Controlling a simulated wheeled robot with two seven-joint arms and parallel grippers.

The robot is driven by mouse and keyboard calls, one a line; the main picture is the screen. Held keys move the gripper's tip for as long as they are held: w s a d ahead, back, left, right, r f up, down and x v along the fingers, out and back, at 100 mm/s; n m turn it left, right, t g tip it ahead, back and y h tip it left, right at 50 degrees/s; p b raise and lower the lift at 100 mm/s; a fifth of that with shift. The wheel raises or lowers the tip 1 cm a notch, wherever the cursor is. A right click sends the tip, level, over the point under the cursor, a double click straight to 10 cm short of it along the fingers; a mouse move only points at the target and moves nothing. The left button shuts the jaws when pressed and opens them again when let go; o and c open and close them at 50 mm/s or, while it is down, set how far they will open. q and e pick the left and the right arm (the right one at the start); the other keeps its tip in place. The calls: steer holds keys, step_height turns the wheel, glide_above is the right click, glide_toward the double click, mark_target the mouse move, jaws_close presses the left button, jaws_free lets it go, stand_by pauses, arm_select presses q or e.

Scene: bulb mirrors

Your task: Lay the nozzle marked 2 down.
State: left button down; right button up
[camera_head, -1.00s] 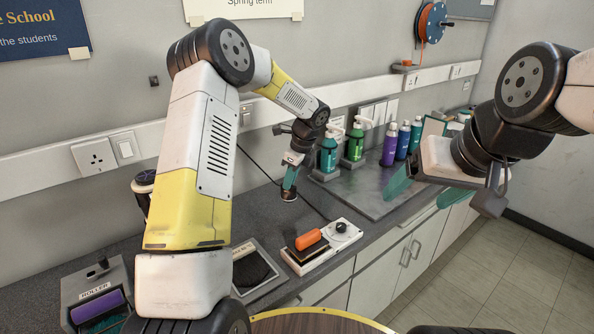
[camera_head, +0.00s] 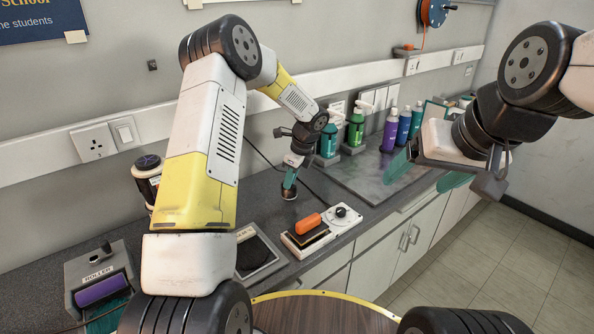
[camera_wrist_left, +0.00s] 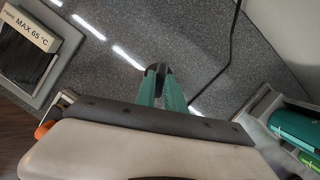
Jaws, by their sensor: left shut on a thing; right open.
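My left gripper (camera_head: 289,181) is shut on a small dark, round nozzle (camera_head: 289,193) over the grey worktop, left of the bottles. In the left wrist view, the teal fingers of my left gripper (camera_wrist_left: 163,88) close on the nozzle (camera_wrist_left: 157,70), which is partly hidden by them. No mark on it is readable, and I cannot tell whether it touches the worktop. My right gripper (camera_head: 427,171) is open and empty, its teal fingers apart, at the right above the counter front.
A black pad with a pale frame (camera_head: 266,268) and a white box with an orange handle (camera_head: 321,231) lie in front. A roller holder (camera_head: 101,275) is front left. Several bottles (camera_head: 389,132) stand at the back right. A cable (camera_wrist_left: 225,65) runs near the nozzle.

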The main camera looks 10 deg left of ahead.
arm_select(q)
steer(key=shift+f, duration=0.6)
steer(key=c, duration=1.3)
jaws_free()
steer(key=shift+o, duration=0.2)
steer(key=o, duration=0.6)
steer(key=shift+c, duration=0.2)
steer(key=shift+r, duration=3.55)
